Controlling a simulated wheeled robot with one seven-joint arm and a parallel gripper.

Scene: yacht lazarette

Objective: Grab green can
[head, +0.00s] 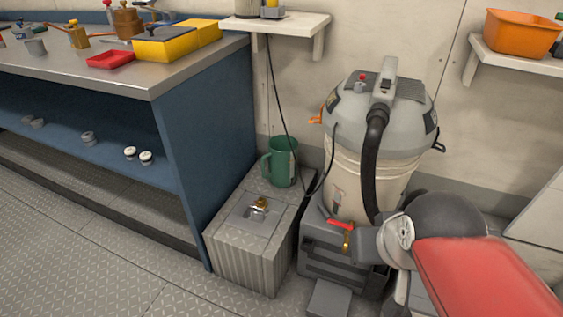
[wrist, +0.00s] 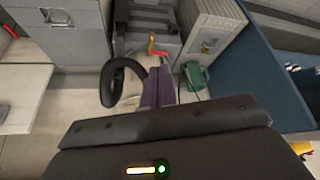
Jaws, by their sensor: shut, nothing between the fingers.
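The green can (head: 280,162) is shaped like a mug, with a handle on its left side in the head view. It stands upright at the back of a ribbed metal box (head: 248,270), beside the vacuum cleaner. My gripper's purple-grey fingers are together and empty, apart from the can in the picture. In the head view my red and grey arm fills the lower right, and the fingertips cannot be made out.
A grey vacuum cleaner (head: 377,130) with a black hose (head: 370,175) stands right of the can. A red-handled valve (head: 338,225) is in front of it. A blue workbench (head: 215,130) stands at left. A wall shelf (head: 290,25) hangs above, with a cable running down near the can.

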